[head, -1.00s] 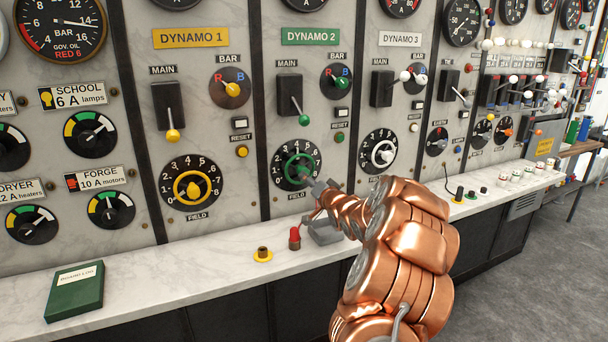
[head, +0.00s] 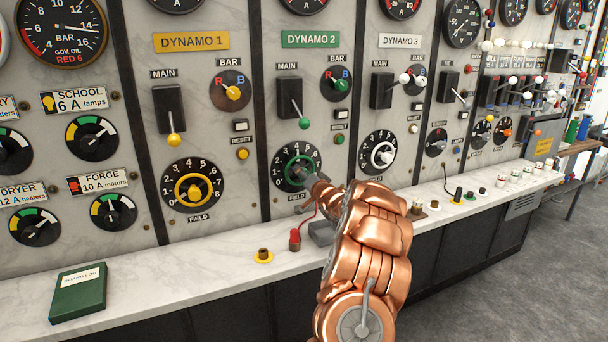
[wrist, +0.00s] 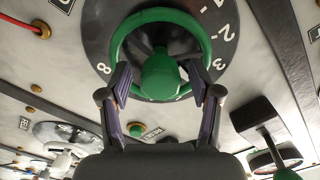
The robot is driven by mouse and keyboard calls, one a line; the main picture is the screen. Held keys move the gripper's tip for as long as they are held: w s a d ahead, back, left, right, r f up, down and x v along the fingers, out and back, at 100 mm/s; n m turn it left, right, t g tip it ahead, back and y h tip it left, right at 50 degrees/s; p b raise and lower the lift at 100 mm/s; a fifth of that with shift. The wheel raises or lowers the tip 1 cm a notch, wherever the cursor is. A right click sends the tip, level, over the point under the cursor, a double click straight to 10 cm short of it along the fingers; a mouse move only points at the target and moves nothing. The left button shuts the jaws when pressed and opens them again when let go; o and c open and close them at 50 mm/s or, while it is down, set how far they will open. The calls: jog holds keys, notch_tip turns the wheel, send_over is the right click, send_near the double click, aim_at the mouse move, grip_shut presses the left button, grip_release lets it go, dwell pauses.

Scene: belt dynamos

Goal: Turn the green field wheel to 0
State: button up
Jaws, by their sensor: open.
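The green field wheel (head: 290,168) is a ring on a black numbered dial under the DYNAMO 2 sign (head: 310,38). It also shows in the wrist view (wrist: 203,38), with its green central hub (wrist: 160,78) facing me. My gripper (wrist: 162,88) is open, with one dark finger on each side of the hub, at the near edge of the ring. I cannot tell whether the fingers touch it. The numbers 8, 2 and 3 are readable on the dial in the wrist view. In the head view my gripper partly covers the dial's lower right, and the wheel's setting is unclear.
The yellow field wheel (head: 178,188) is to the left and the white one (head: 377,153) to the right. The DYNAMO 2 main lever (head: 298,108) hangs above. Below, a marble ledge (head: 210,262) carries a red plug (head: 295,240) and a green book (head: 77,291).

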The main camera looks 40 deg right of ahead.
jog(key=shift+w, duration=0.1)
jog(key=c, duration=1.1)
